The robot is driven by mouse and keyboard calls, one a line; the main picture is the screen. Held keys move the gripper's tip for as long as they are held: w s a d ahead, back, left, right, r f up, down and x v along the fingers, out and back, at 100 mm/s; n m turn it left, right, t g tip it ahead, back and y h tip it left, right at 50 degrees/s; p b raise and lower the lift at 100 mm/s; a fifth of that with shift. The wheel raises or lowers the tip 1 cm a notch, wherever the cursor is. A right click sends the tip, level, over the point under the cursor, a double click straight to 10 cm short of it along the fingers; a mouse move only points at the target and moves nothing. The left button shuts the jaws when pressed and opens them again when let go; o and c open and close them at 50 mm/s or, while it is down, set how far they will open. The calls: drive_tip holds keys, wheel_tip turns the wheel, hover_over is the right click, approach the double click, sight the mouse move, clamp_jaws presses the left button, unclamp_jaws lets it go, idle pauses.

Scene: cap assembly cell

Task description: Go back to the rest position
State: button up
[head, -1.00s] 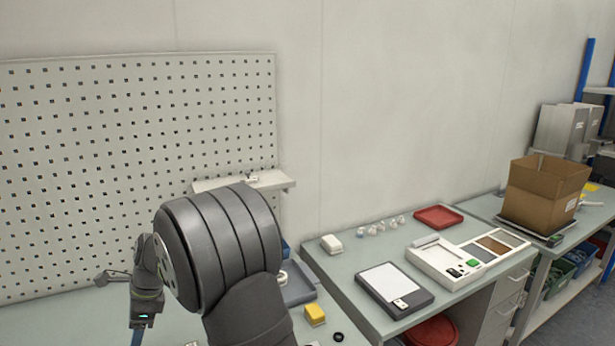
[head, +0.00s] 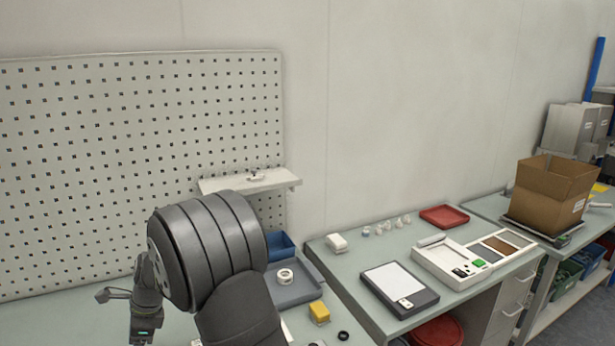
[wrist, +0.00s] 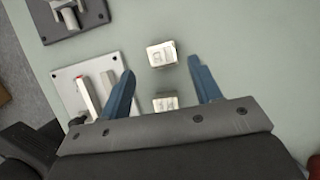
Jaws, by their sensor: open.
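My gripper shows in the wrist view (wrist: 165,90), with its two blue fingers spread wide apart and nothing held between them. A small pale block (wrist: 162,54) lies on the bench beyond the fingertips, and a second small block (wrist: 166,102) lies between the fingers near the gripper body; both appear to be on the surface below. In the head view my dark arm stands over the left bench, and the fingers are not clearly visible there.
A white fixture plate (wrist: 88,85) and a dark fixture (wrist: 72,14) sit left in the wrist view. On the left bench are a grey tray (head: 300,294), a blue bin (head: 281,247) and a yellow block (head: 319,313). A pegboard (head: 100,150) and shelf (head: 249,181) stand behind.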

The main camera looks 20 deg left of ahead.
drive_tip(key=w+d+r, duration=0.6)
drive_tip(key=d, duration=0.2)
drive_tip(key=s+d+n+h, duration=0.3)
drive_tip(key=d+n+h, duration=0.3)
drive_tip(key=d+n, duration=0.95)
drive_tip(key=shift+s+a+f+n, duration=0.25)
drive_tip(key=shift+s+a+n, duration=0.15)
drive_tip(key=shift+a, duration=0.5)
drive_tip(key=shift+s+a+f+n, duration=0.2)
drive_tip(key=shift+s+a+n, duration=0.2)
drive_tip(key=shift+a, duration=0.45)
drive_tip(key=shift+s+a+f+n, duration=0.25)
drive_tip(key=shift+s+a+n, duration=0.15)
drive_tip(key=shift+a, duration=0.5)
